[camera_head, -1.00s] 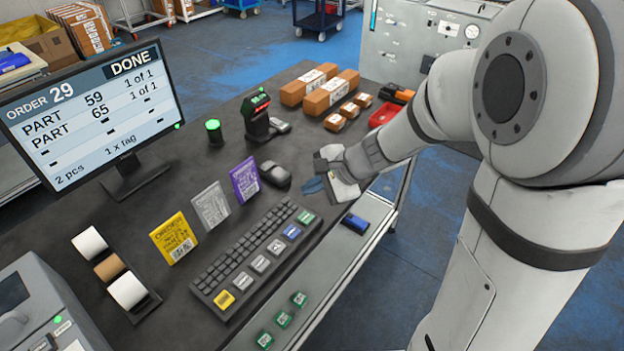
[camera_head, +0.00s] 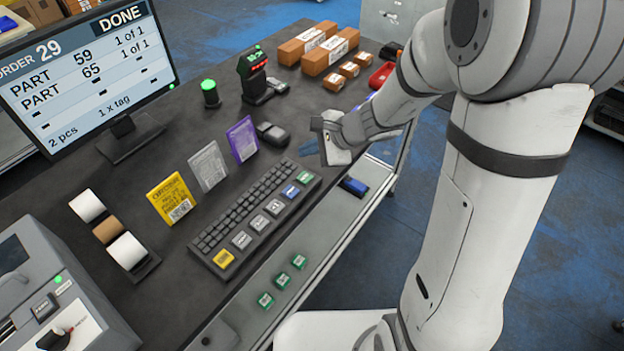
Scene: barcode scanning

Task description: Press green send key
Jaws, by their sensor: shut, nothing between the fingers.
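The keyboard (camera_head: 213,243) lies on the dark tabletop, with a column of larger coloured keys along its near side. Its green key (camera_head: 304,178) is at the far right end, next to a blue key (camera_head: 290,191). A yellow key (camera_head: 223,259) is at the other end. My gripper (camera_head: 309,147) is shut and empty, just beyond the green key in the picture and apparently above the table. Its bluish fingertips are small and hard to make out. The monitor (camera_head: 85,80) reads order 29, DONE, parts 59 and 65 each 1 of 1.
Yellow (camera_head: 172,198), grey (camera_head: 208,166) and purple (camera_head: 242,140) cards stand behind the keyboard. A dark mouse-like device (camera_head: 272,133) is left of my gripper. A scanner (camera_head: 254,75) and brown boxes (camera_head: 330,50) are farther back. Small green tags (camera_head: 282,279) lie on the lower shelf.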

